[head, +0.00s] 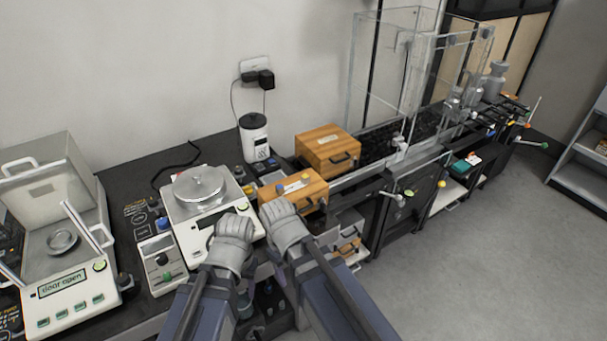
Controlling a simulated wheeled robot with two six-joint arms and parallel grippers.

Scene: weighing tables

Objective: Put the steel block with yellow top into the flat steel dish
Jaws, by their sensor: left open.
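A small piece with a yellowish top (305,177) shows on the near wooden box; it is too small to tell whether it is the steel block. A flat steel dish (62,241) sits inside the open balance at the left.
The open balance (70,300) reads "door open", with raised clear panels. A white scale (205,215), a white canister (254,137) and wooden boxes (327,150) crowd the dark bench. A tall glass enclosure (375,65) stands behind. The floor (480,260) at right is clear.

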